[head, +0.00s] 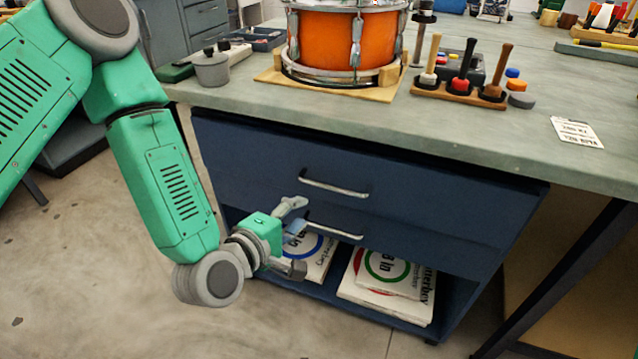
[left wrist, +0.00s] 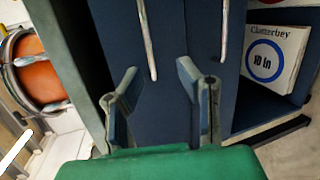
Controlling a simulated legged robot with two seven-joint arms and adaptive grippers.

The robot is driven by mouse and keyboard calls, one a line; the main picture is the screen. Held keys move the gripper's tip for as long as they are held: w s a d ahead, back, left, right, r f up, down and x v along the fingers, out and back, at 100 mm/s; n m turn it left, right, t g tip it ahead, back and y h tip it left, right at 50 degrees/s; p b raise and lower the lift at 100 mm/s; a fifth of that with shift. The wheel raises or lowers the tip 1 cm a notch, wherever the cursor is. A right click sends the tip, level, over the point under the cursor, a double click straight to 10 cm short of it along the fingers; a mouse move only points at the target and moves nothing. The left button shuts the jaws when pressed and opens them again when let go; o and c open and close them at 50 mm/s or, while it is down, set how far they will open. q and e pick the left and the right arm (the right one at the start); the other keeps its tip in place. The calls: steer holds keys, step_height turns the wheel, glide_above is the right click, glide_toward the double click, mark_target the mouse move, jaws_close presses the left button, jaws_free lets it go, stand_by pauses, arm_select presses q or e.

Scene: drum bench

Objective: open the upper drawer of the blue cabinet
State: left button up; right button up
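The blue cabinet (head: 478,262) stands under the bench top. Its upper drawer (head: 265,158) looks closed, with a pale bar handle (head: 334,189) that also shows in the left wrist view (left wrist: 147,40). The lower drawer's handle (head: 335,231) is below it and shows in the left wrist view (left wrist: 224,30). My left gripper (head: 297,238) is open and empty in front of the cabinet, left of the handles in the head view. In the left wrist view, the upper handle lies ahead of the gap between its fingers (left wrist: 160,97), apart from them. My right gripper is not in view.
The bench top (head: 440,130) overhangs the cabinet. On it are an orange drum (head: 325,38), a wooden tool rack (head: 455,95), a grey pot (head: 211,70) and a white card (head: 577,132). White boxes (head: 385,285) fill the open shelf below. The floor at left is clear.

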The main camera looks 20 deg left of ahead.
mark_target(326, 186)
arm_select(q)
steer(key=shift+w+d+f+n+t+y+b, duration=0.2)
steer(key=shift+w+d+y+b, duration=0.2)
steer(key=shift+w, duration=1.4)
steer(key=shift+w+d+f+n+t+y+b, duration=0.15)
steer(key=shift+w+d+f+y+b, duration=0.3)
steer(key=shift+w, duration=1.4)
steer(key=shift+w+d+n+t+y+b, duration=0.15)
steer(key=shift+w+y, duration=0.4)
steer(key=shift+w, duration=1.25)
jaws_close()
